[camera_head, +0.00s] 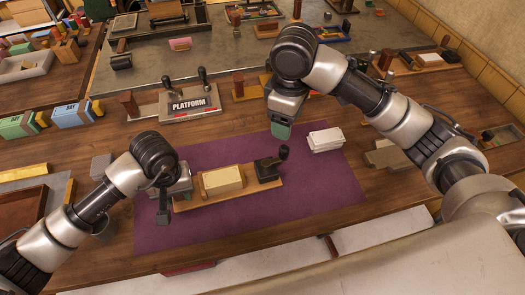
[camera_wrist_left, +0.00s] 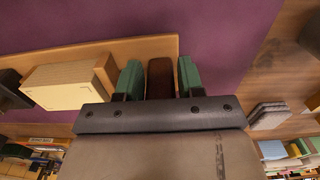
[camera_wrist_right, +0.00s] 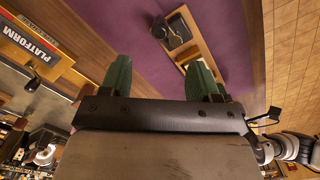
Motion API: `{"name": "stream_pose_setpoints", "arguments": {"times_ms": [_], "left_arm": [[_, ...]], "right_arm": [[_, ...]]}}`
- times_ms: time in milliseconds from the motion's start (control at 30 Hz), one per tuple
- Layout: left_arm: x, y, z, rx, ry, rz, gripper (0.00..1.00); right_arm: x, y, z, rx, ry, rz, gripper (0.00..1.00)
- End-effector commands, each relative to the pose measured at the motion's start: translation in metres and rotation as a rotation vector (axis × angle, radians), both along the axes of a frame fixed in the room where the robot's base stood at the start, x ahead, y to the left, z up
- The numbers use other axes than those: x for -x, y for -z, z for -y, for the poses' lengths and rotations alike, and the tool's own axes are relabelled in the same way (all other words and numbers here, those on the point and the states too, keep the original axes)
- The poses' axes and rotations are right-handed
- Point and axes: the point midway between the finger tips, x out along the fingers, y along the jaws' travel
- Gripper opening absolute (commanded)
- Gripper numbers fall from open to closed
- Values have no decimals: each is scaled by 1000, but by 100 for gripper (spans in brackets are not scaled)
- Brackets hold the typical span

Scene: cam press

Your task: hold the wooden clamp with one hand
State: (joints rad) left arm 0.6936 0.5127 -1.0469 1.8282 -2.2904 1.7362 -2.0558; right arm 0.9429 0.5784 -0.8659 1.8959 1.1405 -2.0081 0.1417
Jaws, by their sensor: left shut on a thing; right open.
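The wooden clamp is a long light-wood base (camera_head: 240,194) on the purple mat, and it also shows in the left wrist view (camera_wrist_left: 145,47). A pale block (camera_head: 222,181) lies on it. A dark cam with a lever knob (camera_head: 268,168) is at its right end. My left gripper (camera_wrist_left: 160,78) is shut on a dark brown upright piece (camera_wrist_left: 160,77) at the clamp's left end. My right gripper (camera_wrist_right: 160,76) is open and empty, above the mat beyond the clamp's right end. In the head view its fingertips (camera_head: 281,131) are partly hidden by its own body.
A stack of white cards (camera_head: 326,139) lies on the mat's right side. A "PLATFORM" fixture (camera_head: 189,103) with two dark levers stands behind the mat. A grey block (camera_head: 101,167) stands left of the mat. The mat's front (camera_head: 290,213) is clear.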

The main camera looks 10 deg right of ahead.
Motion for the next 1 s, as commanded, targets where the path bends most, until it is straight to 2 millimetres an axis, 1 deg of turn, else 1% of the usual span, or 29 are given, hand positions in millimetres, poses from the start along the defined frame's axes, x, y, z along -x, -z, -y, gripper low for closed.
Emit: {"name": "stream_pose_setpoints", "arguments": {"times_ms": [67, 167, 400, 500, 600, 700, 800, 1000], "left_arm": [[0, 0, 0, -1, 1, -1, 0], [0, 0, 0, -1, 1, -1, 0], [0, 0, 0, -1, 1, -1, 0], [0, 0, 0, -1, 1, -1, 0], [0, 0, 0, -1, 1, -1, 0], [0, 0, 0, -1, 1, -1, 0], [0, 0, 0, -1, 1, -1, 0], [0, 0, 0, 0, 1, -1, 0]], "right_arm": [[-1, -5, 0, 0, 0, 4, 62], [-1, -19, 1, 1, 1, 7, 62], [-2, -69, 1, 3, 2, 8, 62], [-1, -88, 1, 2, 2, 7, 62], [-1, -103, 0, 2, 1, 5, 62], [-1, -112, 0, 2, 0, 2, 62], [0, -118, 0, 1, 0, 1, 62], [0, -119, 0, 0, 1, 0, 62]]}}
